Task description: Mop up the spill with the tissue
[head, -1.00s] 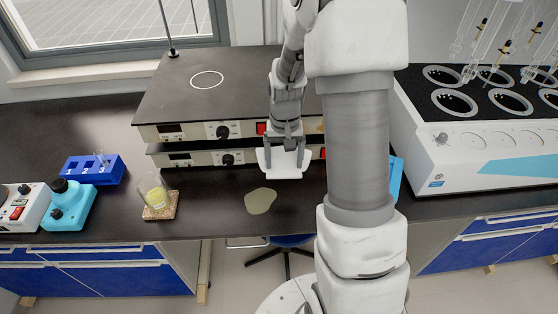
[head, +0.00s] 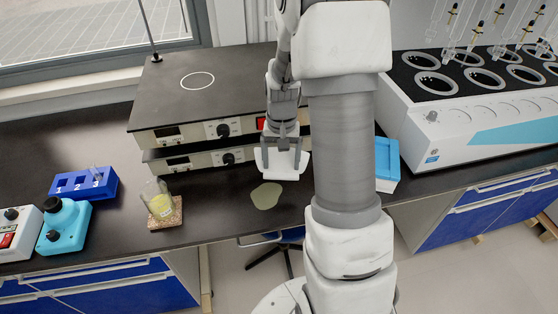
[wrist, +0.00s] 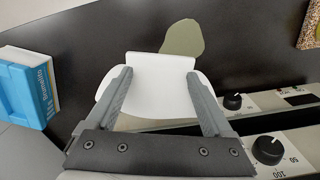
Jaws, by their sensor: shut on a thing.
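The spill (head: 267,195) is a flat greenish-yellow patch on the black bench top, near its front edge. It also shows in the wrist view (wrist: 184,38), just beyond the tissue. The white tissue (head: 282,165) hangs from my gripper (head: 282,150), which is shut on it. In the wrist view the tissue (wrist: 152,95) sits between my two fingers (wrist: 155,84). In the head view it is a little behind and to the right of the spill. Whether the tissue touches the bench is unclear.
Stacked hot plates (head: 190,95) stand behind my gripper. A yellow-filled beaker (head: 160,203) on a cork pad is left of the spill. A blue tissue box (head: 386,158) is to the right. A blue rack (head: 83,184) and a multi-hole heater (head: 480,110) stand farther out.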

